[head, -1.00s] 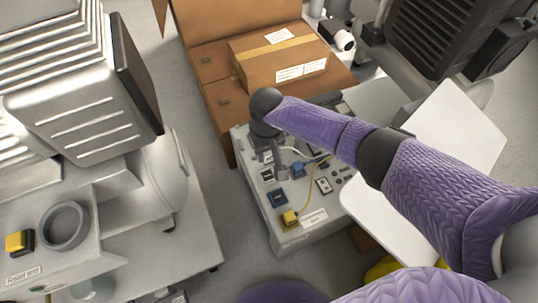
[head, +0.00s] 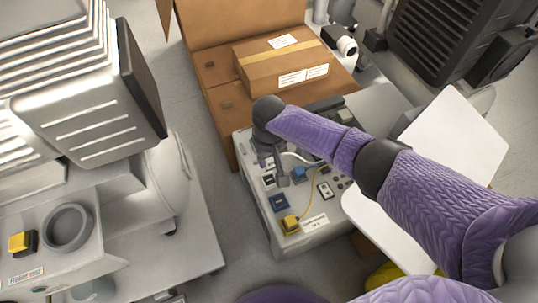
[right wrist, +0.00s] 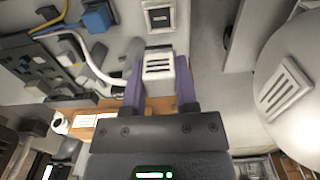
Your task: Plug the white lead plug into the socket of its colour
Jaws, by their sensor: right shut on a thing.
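The white lead plug (right wrist: 159,66) is held between the two fingers of my right gripper (right wrist: 160,92), which is shut on it. Its white cable (right wrist: 95,67) runs off to the left in the right wrist view. A dark socket with a pale frame (right wrist: 158,15) lies just beyond the plug in that view; a gap seems to remain between them. In the head view my right gripper (head: 273,170) is over the panel's left edge, close to the pale-framed socket (head: 268,181), and hides most of the plug. My left gripper is not in view.
A cardboard box (head: 285,68) stands behind. A large grey machine (head: 85,90) stands at the left.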

